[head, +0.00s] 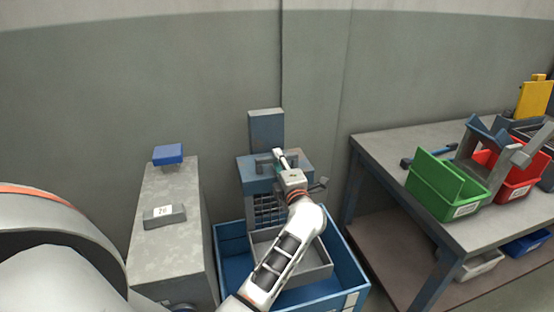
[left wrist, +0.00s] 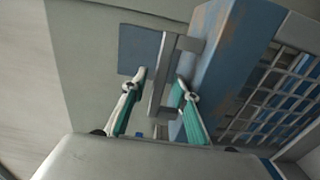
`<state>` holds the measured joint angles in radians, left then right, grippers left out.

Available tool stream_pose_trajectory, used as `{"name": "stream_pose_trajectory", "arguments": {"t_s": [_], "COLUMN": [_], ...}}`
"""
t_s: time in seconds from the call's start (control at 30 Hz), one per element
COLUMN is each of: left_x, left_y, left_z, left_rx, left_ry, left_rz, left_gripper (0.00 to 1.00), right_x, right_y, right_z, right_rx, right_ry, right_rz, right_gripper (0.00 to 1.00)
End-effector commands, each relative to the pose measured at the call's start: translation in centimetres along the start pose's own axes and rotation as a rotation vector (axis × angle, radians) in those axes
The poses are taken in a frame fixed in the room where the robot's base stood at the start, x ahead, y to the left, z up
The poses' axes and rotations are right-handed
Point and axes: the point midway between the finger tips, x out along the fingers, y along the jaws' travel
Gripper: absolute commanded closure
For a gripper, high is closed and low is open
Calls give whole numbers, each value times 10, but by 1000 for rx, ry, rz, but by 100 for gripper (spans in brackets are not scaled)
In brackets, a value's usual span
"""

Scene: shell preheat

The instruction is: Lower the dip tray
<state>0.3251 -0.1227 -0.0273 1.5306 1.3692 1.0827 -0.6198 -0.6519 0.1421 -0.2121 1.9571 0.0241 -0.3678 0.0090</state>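A blue unit (head: 250,178) with a grey bar handle (head: 264,163) on top and a metal grid (head: 268,208) below stands at centre in the head view; I take it for the dip tray. It hangs above a grey open tray (head: 317,262). My left gripper (head: 283,158) is at the handle. In the left wrist view my left gripper (left wrist: 161,84) is open, its teal-padded fingers on either side of the grey handle (left wrist: 161,92), with gaps showing. The blue body (left wrist: 222,60) and grid (left wrist: 270,95) are to its right. My right gripper is not in view.
A blue bin (head: 352,268) surrounds the grey tray. A grey pedestal (head: 165,240) with a labelled block (head: 164,216) and blue block (head: 168,154) stands left. A workbench (head: 385,150) with green (head: 440,185) and red bins (head: 515,190) stands right. A wall is close behind.

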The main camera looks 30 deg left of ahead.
Motion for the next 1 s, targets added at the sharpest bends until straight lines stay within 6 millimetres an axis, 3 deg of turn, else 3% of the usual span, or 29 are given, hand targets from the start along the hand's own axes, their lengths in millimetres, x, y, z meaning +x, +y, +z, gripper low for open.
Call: {"name": "stream_pose_trajectory", "arguments": {"t_s": [0.2,0.47,0.6,0.87,1.0], "left_x": [16,18,17,17,17], "left_y": [1,0,0,-3,-17], "left_z": [0,0,0,0,0], "left_rx": [1,1,1,2,4], "left_ry": [-1,-1,-1,-1,-1], "left_rz": [2,1,1,1,-3], "left_gripper": [71,71,100,100,100], "right_x": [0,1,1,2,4], "right_y": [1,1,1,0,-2], "right_z": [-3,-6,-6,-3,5], "right_rx": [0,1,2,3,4], "right_ry": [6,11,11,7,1], "right_rz": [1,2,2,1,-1], "right_gripper": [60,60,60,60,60]}}
